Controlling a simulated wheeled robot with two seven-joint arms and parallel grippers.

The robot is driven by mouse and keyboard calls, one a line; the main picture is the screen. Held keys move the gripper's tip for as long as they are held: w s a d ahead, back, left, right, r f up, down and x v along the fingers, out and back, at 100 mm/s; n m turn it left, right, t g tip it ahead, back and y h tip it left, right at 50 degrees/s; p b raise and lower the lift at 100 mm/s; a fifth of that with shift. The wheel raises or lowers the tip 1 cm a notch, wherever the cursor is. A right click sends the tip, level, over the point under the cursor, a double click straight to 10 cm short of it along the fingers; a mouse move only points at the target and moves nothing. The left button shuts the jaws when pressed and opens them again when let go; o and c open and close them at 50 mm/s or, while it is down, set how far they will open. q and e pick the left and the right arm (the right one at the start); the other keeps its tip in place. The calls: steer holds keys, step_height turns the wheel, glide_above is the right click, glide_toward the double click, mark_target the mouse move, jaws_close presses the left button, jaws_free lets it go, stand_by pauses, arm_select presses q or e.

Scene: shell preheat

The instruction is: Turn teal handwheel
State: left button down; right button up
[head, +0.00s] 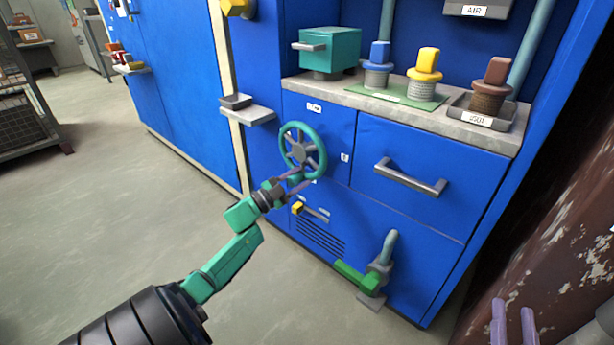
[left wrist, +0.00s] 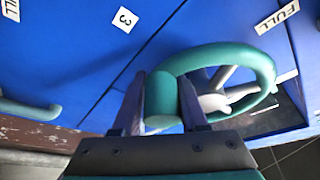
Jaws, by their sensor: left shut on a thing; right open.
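The teal handwheel (head: 321,155) is mounted on the front of the blue cabinet, with a grey spoked hub. My left gripper (head: 295,179) is at the lower part of its rim, shut on it. In the left wrist view the rim of the handwheel (left wrist: 250,57) passes between the two fingers of my left gripper (left wrist: 160,98), and part of the hub shows behind it. My right gripper (head: 513,318) is at the bottom right of the head view, open and empty, its two purple fingers apart.
The cabinet has a drawer handle (head: 411,179) right of the wheel and a green lever (head: 357,277) low down. A small ledge (head: 248,114) juts out at upper left. Capped plugs and a teal box (head: 330,49) stand on the countertop.

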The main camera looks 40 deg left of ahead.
arm_select(q)
steer(key=shift+a+r, duration=0.2)
steer(key=shift+a, duration=0.2)
arm_select(e)
steer(key=shift+w+r+t, duration=0.1)
steer(key=shift+r+t, duration=0.2)
steer(key=shift+r, duration=0.15)
arm_select(q)
steer(key=c, duration=0.8)
jaws_free()
steer(key=o, duration=0.3)
steer(key=shift+s, duration=0.1)
arm_select(e)
steer(key=shift+a, duration=0.1)
arm_select(q)
steer(key=shift+d+f, duration=0.1)
steer(key=shift+s, duration=0.1)
